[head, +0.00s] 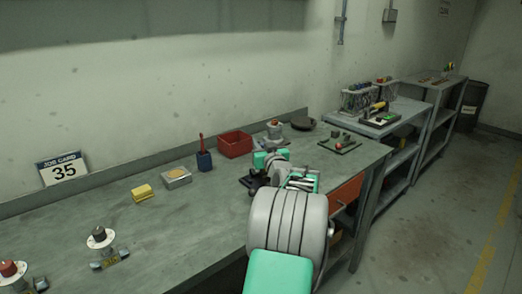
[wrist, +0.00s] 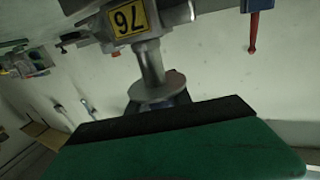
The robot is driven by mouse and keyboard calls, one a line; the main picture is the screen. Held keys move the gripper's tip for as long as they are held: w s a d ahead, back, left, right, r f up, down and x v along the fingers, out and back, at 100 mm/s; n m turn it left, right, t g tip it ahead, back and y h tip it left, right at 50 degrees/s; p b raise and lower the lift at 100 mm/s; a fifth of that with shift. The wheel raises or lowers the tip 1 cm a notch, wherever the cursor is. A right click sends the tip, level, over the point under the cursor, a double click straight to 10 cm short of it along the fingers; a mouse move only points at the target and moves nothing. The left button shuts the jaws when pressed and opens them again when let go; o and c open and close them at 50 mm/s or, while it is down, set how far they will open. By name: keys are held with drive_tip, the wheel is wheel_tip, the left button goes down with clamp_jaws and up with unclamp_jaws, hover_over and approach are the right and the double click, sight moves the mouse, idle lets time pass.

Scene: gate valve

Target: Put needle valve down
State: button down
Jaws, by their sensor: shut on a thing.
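My gripper (head: 268,165) is over the middle of the workbench, with green fingers. In the wrist view one green finger with a black edge (wrist: 165,125) fills the bottom. The needle valve (wrist: 150,62) shows upside down there, with a grey body, a thin stem, a round disc and a yellow number tag (wrist: 128,20). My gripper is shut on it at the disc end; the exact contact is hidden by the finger. In the head view my arm hides much of the valve, and I cannot tell whether its base touches the bench.
A red-topped valve (head: 274,132) and a red bin (head: 235,144) stand behind my gripper. A blue cup (head: 204,160), tin (head: 176,178) and yellow sponge (head: 142,193) lie left. A dark tray (head: 340,145) is right. More valves (head: 100,238) stand front left. Bare bench lies between.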

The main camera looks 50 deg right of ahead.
drive_tip(key=shift+f, duration=1.2)
drive_tip(key=c, duration=1.2)
unclamp_jaws()
drive_tip(key=shift+o, duration=0.2)
drive_tip(key=shift+s+a+r, duration=0.1)
drive_tip(key=shift+s+r, duration=0.05)
drive_tip(key=b+v, duration=0.1)
drive_tip(key=v, duration=1.1)
